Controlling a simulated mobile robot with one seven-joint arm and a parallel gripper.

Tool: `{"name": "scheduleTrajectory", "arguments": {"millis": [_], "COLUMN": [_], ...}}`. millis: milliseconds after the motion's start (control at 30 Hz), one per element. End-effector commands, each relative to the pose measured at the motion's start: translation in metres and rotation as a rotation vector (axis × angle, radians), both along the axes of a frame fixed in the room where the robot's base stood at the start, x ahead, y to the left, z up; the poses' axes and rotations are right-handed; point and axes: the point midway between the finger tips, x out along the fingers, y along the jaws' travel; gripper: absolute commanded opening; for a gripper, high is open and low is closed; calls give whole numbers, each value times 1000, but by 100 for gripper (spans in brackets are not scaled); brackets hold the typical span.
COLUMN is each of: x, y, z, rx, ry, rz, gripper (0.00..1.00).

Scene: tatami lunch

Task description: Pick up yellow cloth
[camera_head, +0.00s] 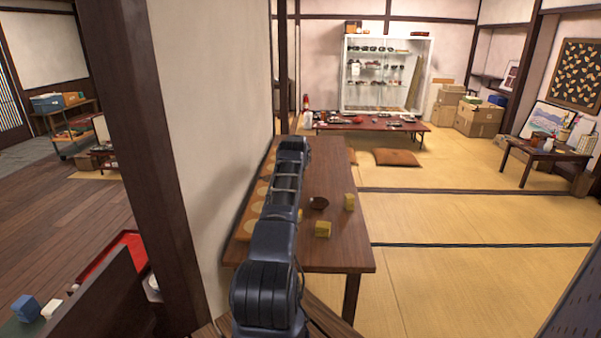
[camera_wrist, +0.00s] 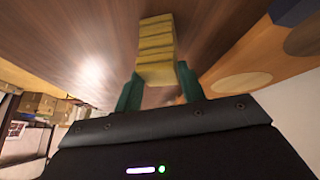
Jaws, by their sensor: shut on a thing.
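A yellow folded cloth (camera_wrist: 156,50) shows in the wrist view, its layers stacked in ridges. My gripper (camera_wrist: 159,75) has its two green fingers on either side of the cloth's near end and is shut on it. I cannot tell whether the cloth touches the brown table (camera_wrist: 100,30) or is just above it. In the head view my arm hides the gripper. A small yellow piece (camera_head: 299,215) shows at the arm's edge, mostly hidden.
An orange board with pale discs (camera_head: 247,226) lies along the wall side. A wooden pillar (camera_head: 175,170) and white wall stand close on the left. Tatami floor (camera_head: 440,220) is open to the right.

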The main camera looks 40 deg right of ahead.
Motion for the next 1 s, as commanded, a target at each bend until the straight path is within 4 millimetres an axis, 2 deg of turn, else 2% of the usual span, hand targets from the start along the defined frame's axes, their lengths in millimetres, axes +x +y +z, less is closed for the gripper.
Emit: {"name": "scheduleTrajectory", "arguments": {"millis": [167,233,700,800,1000], "x": [0,0,0,0,0], "y": [0,-1,-1,-1,-1], "z": [21,35,151,169,191], "rx": [-2,-3,-3,-3,-1], "ry": [-1,-2,-2,-2,-1], "rz": [0,-1,0,-1,0], "gripper": [1,1,1,1,1]}}
